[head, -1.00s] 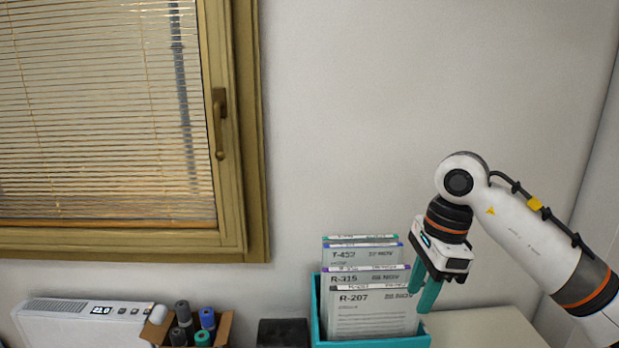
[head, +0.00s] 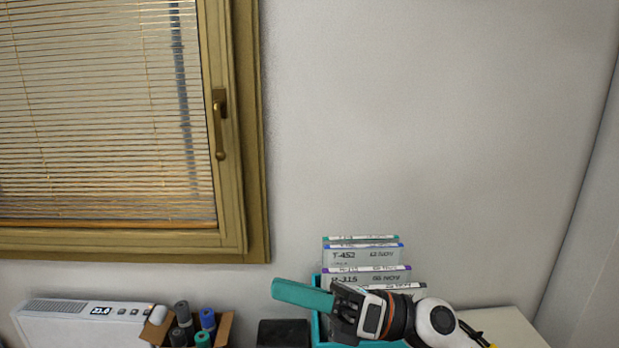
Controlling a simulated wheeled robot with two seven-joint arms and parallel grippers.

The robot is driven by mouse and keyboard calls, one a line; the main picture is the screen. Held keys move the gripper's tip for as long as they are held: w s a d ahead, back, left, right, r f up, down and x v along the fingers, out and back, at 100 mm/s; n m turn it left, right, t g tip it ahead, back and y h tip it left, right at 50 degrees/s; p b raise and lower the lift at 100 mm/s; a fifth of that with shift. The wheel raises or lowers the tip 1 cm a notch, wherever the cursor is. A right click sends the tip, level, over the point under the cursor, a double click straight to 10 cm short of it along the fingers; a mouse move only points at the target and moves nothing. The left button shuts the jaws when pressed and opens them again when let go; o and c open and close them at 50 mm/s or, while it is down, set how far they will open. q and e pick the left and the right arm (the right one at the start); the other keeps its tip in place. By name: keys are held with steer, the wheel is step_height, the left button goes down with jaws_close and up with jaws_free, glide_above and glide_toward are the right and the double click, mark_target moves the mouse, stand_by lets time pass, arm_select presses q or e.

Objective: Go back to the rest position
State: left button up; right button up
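My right gripper (head: 280,290) is turned sideways in front of the teal file box, its teal finger pointing left. Only one finger shows clearly, so I cannot tell whether it is open or shut. Nothing shows held at the fingertip. My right arm comes in from the lower right and covers much of the box and its front sheets. My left gripper is not in view.
The teal file box (head: 316,325) holds several labelled sheets (head: 362,255). A dark block (head: 283,333) stands left of it. A cardboard box with several rolls (head: 226,327) and a white device (head: 75,320) stand farther left. A window (head: 110,110) is behind.

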steer(key=w+d+f+m+t+h, duration=0.3)
steer(key=d+m+t+h, duration=0.3)
steer(key=m+t, duration=0.6)
steer(key=w+d+f+m+t+h, duration=0.25)
steer(key=d+m+t+h, duration=0.45)
steer(key=m, duration=0.9)
steer(key=s+d+f+m+g+h, duration=0.2)
steer(key=d+f+m+h, duration=0.2)
steer(key=f+m, duration=0.3)
steer(key=s+d+f+m+g+h, duration=0.1)
steer(key=d+f+m+g+h, duration=0.2)
steer(key=f, duration=0.5)
steer(key=s+d+f+m+g+h, duration=0.1)
steer(key=s+f+m+g, duration=0.2)
steer(key=s+f+g, duration=0.6)
steer(key=s+d+f+m+g, duration=0.2)
steer(key=s+f+m, duration=0.35)
steer(key=s, duration=0.75)
step_height(320, 180, down, 29)
steer(key=s+n+g, duration=0.2)
steer(key=s+d+f, duration=0.2)
steer(key=s+f, duration=1.2)
steer(key=s, duration=0.1)
steer(key=shift+s+d+f+g, duration=0.25)
steer(key=shift+s+f+g, duration=0.05)
steer(key=shift+s+g, duration=0.1)
